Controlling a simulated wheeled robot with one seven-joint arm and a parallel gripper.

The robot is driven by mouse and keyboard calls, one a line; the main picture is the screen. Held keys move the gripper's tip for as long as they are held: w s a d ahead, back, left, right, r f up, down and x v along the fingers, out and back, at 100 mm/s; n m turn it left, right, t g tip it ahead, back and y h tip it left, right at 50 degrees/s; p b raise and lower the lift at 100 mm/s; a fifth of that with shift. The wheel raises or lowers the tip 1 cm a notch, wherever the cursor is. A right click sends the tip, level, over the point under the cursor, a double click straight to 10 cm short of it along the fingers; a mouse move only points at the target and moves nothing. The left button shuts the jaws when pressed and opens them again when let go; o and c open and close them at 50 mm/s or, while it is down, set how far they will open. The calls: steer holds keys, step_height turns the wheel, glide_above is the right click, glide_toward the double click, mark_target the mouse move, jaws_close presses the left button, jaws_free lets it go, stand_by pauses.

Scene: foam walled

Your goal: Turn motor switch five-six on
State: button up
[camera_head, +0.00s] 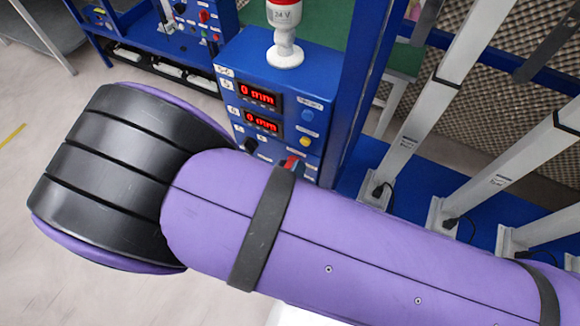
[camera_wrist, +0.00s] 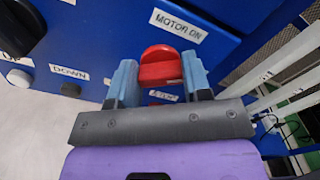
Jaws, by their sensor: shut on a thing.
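The red motor switch knob (camera_wrist: 160,66) sits on a blue panel under a white "MOTOR ON" label (camera_wrist: 178,24) in the wrist view. My gripper (camera_wrist: 159,80) has one blue-grey finger on each side of the knob and is shut on it. A second label shows partly behind the fingers below the knob; I cannot read it fully. In the head view, a bit of red (camera_head: 291,162) shows at the panel's lower edge; my purple arm hides the rest of the gripper.
The blue control box (camera_head: 240,60) carries two red "0 mm" displays (camera_head: 260,95), a yellow button (camera_head: 305,141) and a red-topped lamp (camera_head: 285,40). In the wrist view, a black knob (camera_wrist: 20,30) and a "DOWN" label (camera_wrist: 69,72) are at left. Grey actuators (camera_head: 425,120) stand at right.

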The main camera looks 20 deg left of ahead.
steer(key=n, duration=1.1)
steer(key=shift+a+f, duration=0.1)
steer(key=shift+f, duration=0.1)
stand_by(0.4)
steer(key=o, duration=0.9)
steer(key=shift+s, duration=0.15)
steer(key=s, duration=0.7)
steer(key=s+a, duration=0.1)
steer(key=s, duration=0.2)
steer(key=shift+s, duration=0.3)
